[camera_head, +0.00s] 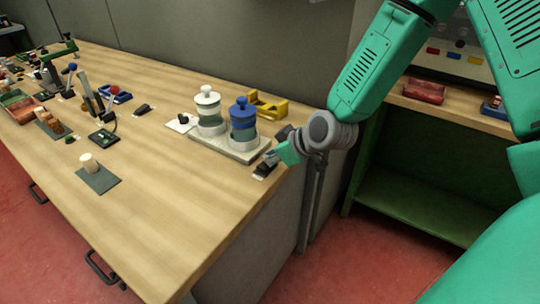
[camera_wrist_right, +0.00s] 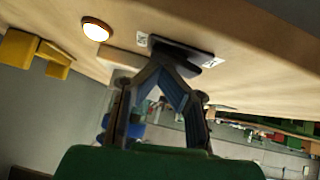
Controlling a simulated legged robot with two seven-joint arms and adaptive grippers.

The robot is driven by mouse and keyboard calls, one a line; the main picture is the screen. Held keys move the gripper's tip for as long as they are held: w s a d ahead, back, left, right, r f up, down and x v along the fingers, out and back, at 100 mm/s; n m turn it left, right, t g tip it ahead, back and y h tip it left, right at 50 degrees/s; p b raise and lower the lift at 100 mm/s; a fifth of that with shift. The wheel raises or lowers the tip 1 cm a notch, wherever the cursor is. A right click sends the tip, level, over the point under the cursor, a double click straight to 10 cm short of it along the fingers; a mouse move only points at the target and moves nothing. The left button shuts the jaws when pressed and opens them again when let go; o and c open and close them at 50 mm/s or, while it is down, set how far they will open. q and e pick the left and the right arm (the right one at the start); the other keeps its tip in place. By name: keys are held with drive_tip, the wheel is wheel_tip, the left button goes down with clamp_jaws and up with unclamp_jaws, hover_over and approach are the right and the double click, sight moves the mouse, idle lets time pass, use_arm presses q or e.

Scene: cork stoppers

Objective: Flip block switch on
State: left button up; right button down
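The block switch (camera_head: 265,169) is a small dark block on a pale base, near the right end of the wooden table. In the right wrist view the dark switch (camera_wrist_right: 180,49) lies just beyond my fingertips, with a small white label at each end. My left gripper is not in view.
A tray (camera_head: 245,153) with a white-topped jar (camera_head: 208,108) and a blue-topped jar (camera_head: 243,120) stands close left of my right gripper. A yellow holder (camera_head: 268,106) is behind. A cork on a dark mat (camera_head: 98,182) is farther left. The table's front middle is clear.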

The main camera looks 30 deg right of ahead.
sight(266, 166)
drive_tip(key=shift+s+f, duration=0.25)
drive_tip(key=shift+s+a+r, duration=0.1)
drive_tip(key=shift+s+a, duration=0.25)
drive_tip(key=shift+a, duration=0.4)
drive_tip(key=shift+w+a+r+p, duration=0.1)
drive_tip(key=shift+r+p, duration=0.35)
drive_tip(key=shift+p, duration=0.15)
drive_tip(key=r+p, duration=0.3)
drive_tip(key=r, duration=0.1)
drive_tip(key=shift+w+r+p, duration=0.15)
drive_tip(key=shift+w+p, duration=0.05)
drive_tip(key=shift+p, duration=0.1)
drive_tip(key=d+v, duration=0.1)
drive_tip(key=v, duration=0.8)
drive_tip(key=shift+s, duration=0.2)
